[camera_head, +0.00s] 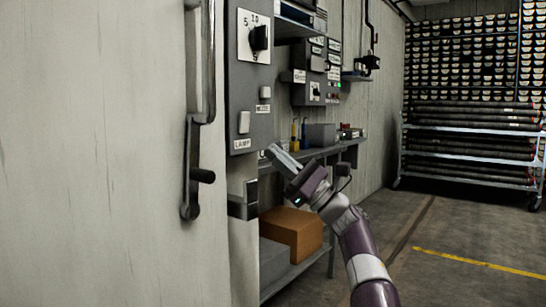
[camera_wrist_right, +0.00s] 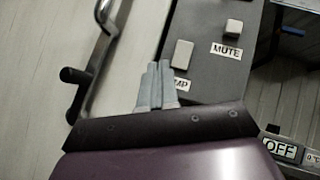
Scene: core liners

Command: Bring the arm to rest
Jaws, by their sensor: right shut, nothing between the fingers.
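My right gripper (camera_head: 275,153) is shut and empty, raised in front of the wall panel at the end of my purple and white right arm. In the right wrist view its two grey fingers (camera_wrist_right: 157,85) lie together, partly covering the lamp label (camera_wrist_right: 181,85). The grey control panel (camera_head: 250,100) carries a dial (camera_head: 259,38), a switch over the lamp label and another by the mute label (camera_wrist_right: 226,50). I cannot tell whether the fingertips touch the panel. My left gripper is not in view.
A crank handle (camera_head: 202,176) on a bent rod stands left of the panel. A shelf (camera_head: 345,144) and an orange-brown box (camera_head: 291,232) are behind my arm. Racks of core liners (camera_head: 470,143) stand at the back right. The floor (camera_head: 440,235) at right is clear.

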